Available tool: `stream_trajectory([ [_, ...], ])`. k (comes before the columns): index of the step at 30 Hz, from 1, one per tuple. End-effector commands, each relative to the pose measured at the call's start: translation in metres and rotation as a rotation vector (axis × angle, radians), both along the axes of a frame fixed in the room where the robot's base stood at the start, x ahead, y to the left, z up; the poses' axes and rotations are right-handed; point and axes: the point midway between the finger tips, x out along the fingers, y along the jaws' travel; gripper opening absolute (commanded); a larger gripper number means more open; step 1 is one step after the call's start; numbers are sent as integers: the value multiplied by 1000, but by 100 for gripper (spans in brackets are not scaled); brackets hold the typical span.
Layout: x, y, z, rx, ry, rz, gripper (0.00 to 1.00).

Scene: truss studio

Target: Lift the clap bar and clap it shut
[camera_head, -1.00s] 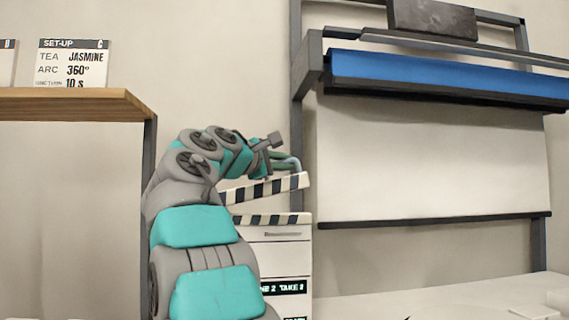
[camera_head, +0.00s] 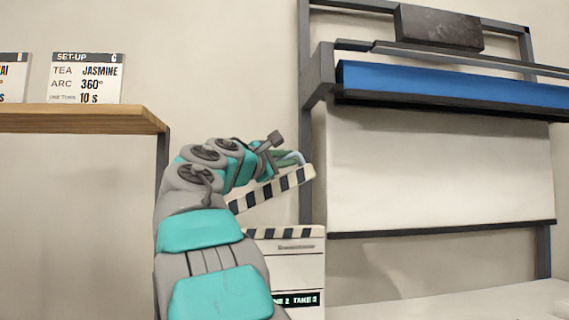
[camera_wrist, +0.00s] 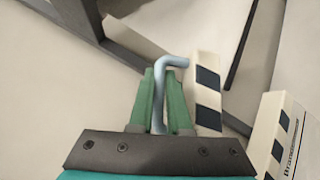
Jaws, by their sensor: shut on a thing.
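The clapperboard (camera_head: 285,264) stands upright, partly hidden behind my arm in the head view. Its striped clap bar (camera_head: 273,188) is raised at an angle, with a wedge gap between it and the striped top edge of the board. The clap bar also shows in the wrist view (camera_wrist: 207,97), and the board's edge shows at the lower right (camera_wrist: 268,135). My gripper (camera_head: 284,158) is at the bar's free end. In the wrist view its green fingers (camera_wrist: 160,98) are shut on a pale blue bent handle (camera_wrist: 171,63) beside the bar.
A wooden shelf (camera_head: 80,118) with set-up cards (camera_head: 87,80) is at the left. A dark frame with a blue roll (camera_head: 450,86) and a white backdrop (camera_head: 440,175) stands at the right. A pale surface (camera_head: 460,300) lies at the lower right.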

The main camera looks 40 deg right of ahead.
Motion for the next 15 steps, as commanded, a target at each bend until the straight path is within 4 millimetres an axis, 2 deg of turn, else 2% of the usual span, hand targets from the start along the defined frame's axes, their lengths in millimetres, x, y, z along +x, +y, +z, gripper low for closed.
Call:
stream_trajectory([
  [13,-1,-2,4,-25,18,0,0],
  [14,-1,-2,4,-25,18,0,18],
  [15,-1,-2,4,-25,18,0,22],
])
